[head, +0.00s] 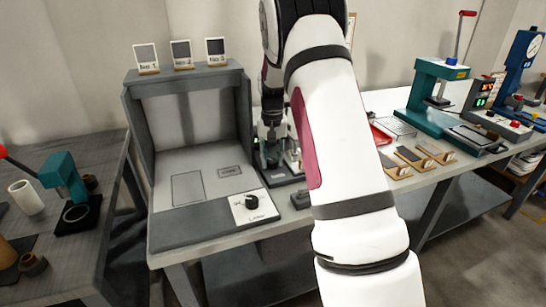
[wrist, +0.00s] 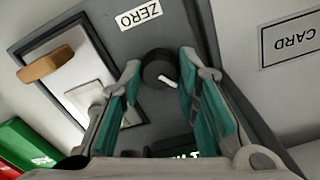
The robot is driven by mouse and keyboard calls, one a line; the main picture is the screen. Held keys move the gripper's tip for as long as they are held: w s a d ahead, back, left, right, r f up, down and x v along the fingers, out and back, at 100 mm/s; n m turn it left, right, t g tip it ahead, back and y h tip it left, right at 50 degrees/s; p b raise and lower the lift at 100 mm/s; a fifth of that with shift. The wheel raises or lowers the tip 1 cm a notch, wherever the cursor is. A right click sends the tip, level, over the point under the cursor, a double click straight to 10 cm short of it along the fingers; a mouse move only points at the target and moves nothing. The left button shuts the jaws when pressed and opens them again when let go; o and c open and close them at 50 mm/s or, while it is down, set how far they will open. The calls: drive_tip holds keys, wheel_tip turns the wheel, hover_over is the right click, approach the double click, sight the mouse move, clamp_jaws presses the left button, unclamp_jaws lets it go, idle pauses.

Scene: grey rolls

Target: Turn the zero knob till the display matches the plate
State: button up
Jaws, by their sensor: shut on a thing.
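The zero knob (wrist: 158,68) is a dark round knob with a white mark, beside the white ZERO label (wrist: 138,14) in the wrist view. My gripper (wrist: 160,78) has its green-padded fingers on both sides of the knob and is shut on it. At the bottom of the wrist view, a dark strip with white marks (wrist: 185,154) may be the display; it is mostly cut off and I cannot read it. In the head view my gripper (head: 272,140) is down at a small device (head: 285,172), and my arm hides much of it. I cannot pick out the plate for sure.
Wooden-based samples (head: 410,157) and a teal press (head: 430,100) stand to the right. A CARD outline (wrist: 290,40) lies beside the device.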

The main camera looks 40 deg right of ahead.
sight(272, 160)
drive_tip(key=n+p, duration=0.1)
drive_tip(key=n, duration=0.3)
drive_tip(key=shift+n, duration=0.3)
idle(0.3)
drive_tip(key=o, duration=1.2)
drive_tip(key=shift+c, duration=0.2)
wheel_tip(272, 160, up, 12)
